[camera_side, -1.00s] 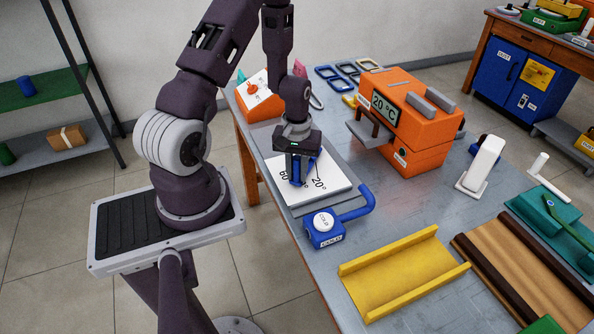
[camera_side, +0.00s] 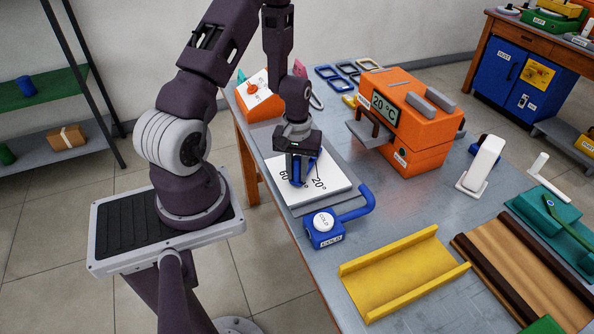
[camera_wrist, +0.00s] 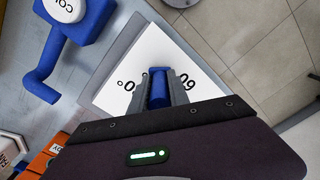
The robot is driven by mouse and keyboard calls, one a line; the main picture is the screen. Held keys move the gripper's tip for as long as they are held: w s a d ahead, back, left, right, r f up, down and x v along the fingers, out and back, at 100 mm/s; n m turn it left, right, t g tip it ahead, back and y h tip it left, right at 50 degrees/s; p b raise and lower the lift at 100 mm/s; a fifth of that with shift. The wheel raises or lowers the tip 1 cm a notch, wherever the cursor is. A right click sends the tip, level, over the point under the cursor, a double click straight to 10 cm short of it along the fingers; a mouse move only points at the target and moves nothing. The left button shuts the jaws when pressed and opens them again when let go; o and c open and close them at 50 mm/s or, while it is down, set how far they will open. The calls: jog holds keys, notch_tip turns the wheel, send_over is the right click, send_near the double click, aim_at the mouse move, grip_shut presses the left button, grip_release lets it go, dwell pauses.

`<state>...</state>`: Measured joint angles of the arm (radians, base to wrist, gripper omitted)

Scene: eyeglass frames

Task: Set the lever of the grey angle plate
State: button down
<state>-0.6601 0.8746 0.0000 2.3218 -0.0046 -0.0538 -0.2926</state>
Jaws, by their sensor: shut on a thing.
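The grey angle plate (camera_side: 338,199) lies flat on the table and carries a white face (camera_side: 338,180) marked 60° and 20°. It also shows in the wrist view (camera_wrist: 121,44), where my gripper partly hides the marks. A blue lever (camera_wrist: 158,84) stands on the white face. My gripper (camera_side: 298,180) is over the face, pointing down, between the 60° and 20° marks. In the wrist view its two grey fingers (camera_wrist: 158,98) are on either side of the lever, shut on it. The lever's exact angle is hard to read.
A blue COLD tap (camera_side: 323,229) with a curved spout stands close to the plate's front edge. An orange 20 °C device (camera_side: 420,130) is behind on the right. An orange sloped box (camera_side: 258,103) sits behind on the left. A yellow channel (camera_side: 403,275) lies toward the front.

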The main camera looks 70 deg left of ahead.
jog(key=shift+w+d, duration=0.1)
jog(key=shift+w, duration=0.05)
jog(key=shift+w+d+n, duration=0.35)
jog(key=shift+w+n, duration=0.05)
jog(key=shift+n, duration=0.1)
jog(key=w+d+n, duration=0.1)
jog(key=w, duration=0.1)
jog(key=w+d+n, duration=0.1)
jog(key=w+n, duration=0.1)
jog(key=w+d+n, duration=0.1)
jog(key=w+n, duration=0.1)
jog(key=shift+w, duration=0.2)
jog(key=shift+w+d+n, duration=0.1)
jog(key=shift+w+n, duration=1.4)
jog(key=shift+w, duration=0.25)
jog(key=c, duration=1.3)
grip_release()
jog(key=shift+o, duration=0.2)
notch_tip(320, 180, up, 7)
